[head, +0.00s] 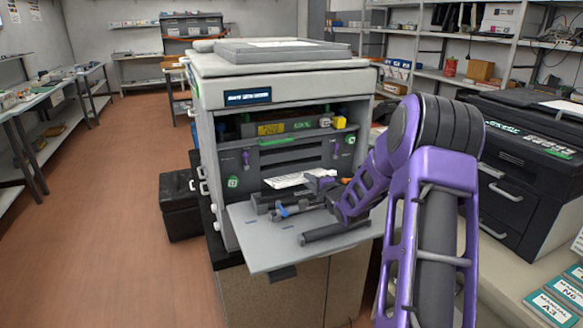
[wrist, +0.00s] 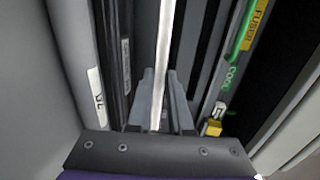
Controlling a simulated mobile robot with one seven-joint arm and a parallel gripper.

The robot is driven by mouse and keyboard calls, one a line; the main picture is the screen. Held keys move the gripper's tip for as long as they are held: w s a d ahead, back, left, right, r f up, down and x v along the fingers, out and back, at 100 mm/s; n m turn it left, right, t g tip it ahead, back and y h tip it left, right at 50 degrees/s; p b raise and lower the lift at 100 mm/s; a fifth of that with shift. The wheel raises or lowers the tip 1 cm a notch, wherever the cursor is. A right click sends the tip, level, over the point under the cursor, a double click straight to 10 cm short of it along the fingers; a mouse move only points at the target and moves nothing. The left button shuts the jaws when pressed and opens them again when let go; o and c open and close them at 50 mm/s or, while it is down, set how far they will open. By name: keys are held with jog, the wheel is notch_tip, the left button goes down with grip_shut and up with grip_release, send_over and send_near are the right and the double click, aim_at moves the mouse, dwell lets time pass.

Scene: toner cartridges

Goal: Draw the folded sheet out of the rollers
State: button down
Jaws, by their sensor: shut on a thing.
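The folded sheet (head: 287,181) is a flat white strip in the open front of the grey copier (head: 217,185), above its lowered front door. In the wrist view the sheet (wrist: 165,45) is a narrow, edge-on white band running from the top down between my fingers. My gripper (head: 320,183) is at the right end of the sheet in the head view. In the wrist view my gripper (wrist: 160,105) has both grey fingers closed on it, one on each side. The sheet's far end and the rollers' grip on it cannot be made out.
The lowered door (head: 270,252) juts out below my gripper, with a dark cylinder (head: 335,230) and a blue-tabbed part (head: 284,211) on or above it. A yellow block (head: 340,122) sits at the upper right of the opening. A black case (head: 180,205) stands left; the floor beyond is clear.

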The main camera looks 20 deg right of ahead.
jog(key=shift+s+r+p, duration=0.4)
jog(key=shift+r+p, duration=0.05)
jog(key=shift+r, duration=0.05)
jog(key=shift+s+d+r+p, duration=0.1)
jog(key=shift+s+r+p, duration=0.8)
jog(key=shift+s, duration=0.15)
jog(key=shift+s+r+p, duration=0.85)
jog(key=shift+s+p, duration=0.05)
jog(key=shift+s, duration=0.1)
jog(key=shift+s+r+p, duration=0.3)
jog(key=shift+s, duration=0.25)
jog(key=shift+s, duration=0.1)
